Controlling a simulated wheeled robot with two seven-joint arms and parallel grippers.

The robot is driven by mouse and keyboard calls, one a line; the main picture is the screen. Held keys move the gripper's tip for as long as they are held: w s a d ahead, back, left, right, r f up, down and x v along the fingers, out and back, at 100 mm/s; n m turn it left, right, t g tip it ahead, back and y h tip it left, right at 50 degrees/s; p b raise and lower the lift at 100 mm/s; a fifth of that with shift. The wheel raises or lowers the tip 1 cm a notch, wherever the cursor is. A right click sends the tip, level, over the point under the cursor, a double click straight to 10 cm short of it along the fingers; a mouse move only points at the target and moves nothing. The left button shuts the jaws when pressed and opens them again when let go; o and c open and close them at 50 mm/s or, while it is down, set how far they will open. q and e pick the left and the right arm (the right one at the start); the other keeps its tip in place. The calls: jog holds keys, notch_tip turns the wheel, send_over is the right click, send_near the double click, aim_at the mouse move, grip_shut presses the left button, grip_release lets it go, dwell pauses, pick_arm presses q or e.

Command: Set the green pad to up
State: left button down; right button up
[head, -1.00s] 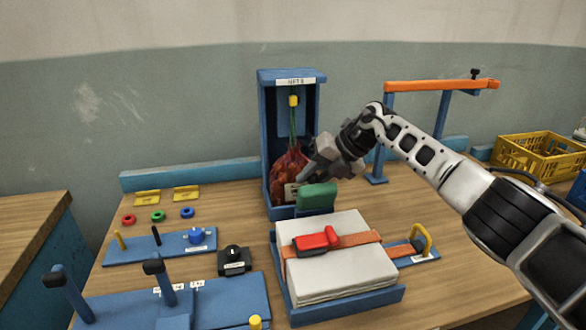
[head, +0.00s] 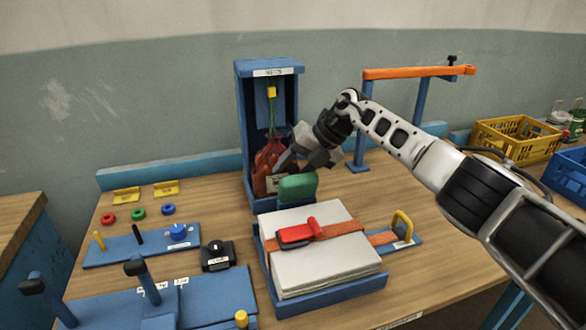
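The green pad (head: 298,187) is a rounded block in front of the blue lift box (head: 243,130), at the back edge of the white stack. It looks raised, but its mount is hidden. A dark red sack (head: 267,165) hangs in the box from a green cord with a yellow piece on top. My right gripper (head: 284,165) reaches in from the right, its fingers pointing left at the sack's right side, just above the green pad. Whether its fingers touch the sack or are apart is hard to see. My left gripper is not in view.
The white stack (head: 325,260) lies in a blue tray with an orange strap and a red buckle (head: 297,234). An orange-topped stand (head: 415,73) is behind my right arm. A black knob box (head: 217,255) and a peg board (head: 130,246) stand at left. Yellow crate (head: 515,140) is at right.

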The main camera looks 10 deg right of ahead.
jog(key=b+v, duration=0.2)
jog(key=v, duration=1.4)
jog(key=shift+f, duration=0.1)
